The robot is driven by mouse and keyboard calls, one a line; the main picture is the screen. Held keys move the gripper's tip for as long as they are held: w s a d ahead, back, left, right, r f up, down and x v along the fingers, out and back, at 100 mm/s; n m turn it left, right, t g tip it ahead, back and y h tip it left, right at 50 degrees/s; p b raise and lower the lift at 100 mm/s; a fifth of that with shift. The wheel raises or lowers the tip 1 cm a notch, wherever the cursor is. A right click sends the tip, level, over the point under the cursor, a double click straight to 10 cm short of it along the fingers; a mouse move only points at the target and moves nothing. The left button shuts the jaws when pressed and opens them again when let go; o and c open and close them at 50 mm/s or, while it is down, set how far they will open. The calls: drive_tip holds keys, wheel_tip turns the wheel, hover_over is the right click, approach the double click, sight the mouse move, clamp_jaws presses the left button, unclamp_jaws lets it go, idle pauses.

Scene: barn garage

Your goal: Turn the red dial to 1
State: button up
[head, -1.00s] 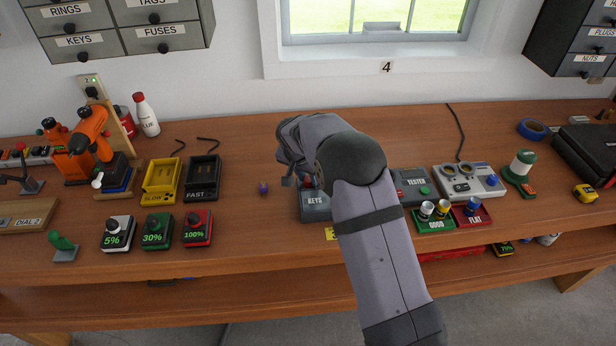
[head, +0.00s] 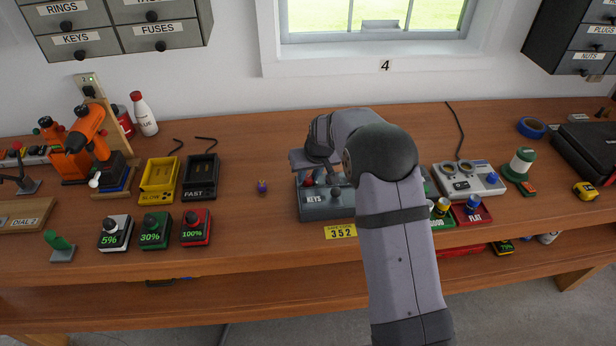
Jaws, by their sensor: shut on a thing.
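My gripper (head: 318,177) is over that box, with the grey wrist and forearm reaching in from the lower right. It appears shut on the red dial, though the fingertips are small and partly hidden. A grey round knob (head: 337,194) shows to the right of the dial on the same box. The dial's pointer and the number it faces cannot be read. My arm hides the right part of the box.
A small purple thing (head: 262,186) stands left of the box. A grey control panel (head: 469,181), green tray and red tray (head: 472,215) lie right of my arm.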

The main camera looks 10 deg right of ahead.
drive_tip(key=n+b, duration=0.2)
drive_tip(key=n+y+b, duration=0.1)
drive_tip(key=n+b, duration=0.1)
drive_tip(key=shift+w+d+f+g+y, duration=0.2)
drive_tip(key=shift+g+y, duration=0.1)
drive_tip(key=shift+g, duration=0.1)
drive_tip(key=n+g+y+b, duration=0.1)
drive_tip(key=n, duration=0.4)
drive_tip(key=shift+r, duration=0.2)
drive_tip(key=shift+n, duration=0.3)
drive_tip(key=o, duration=1)
drive_tip(key=shift+g, duration=0.3)
drive_tip(key=shift+o, duration=0.2)
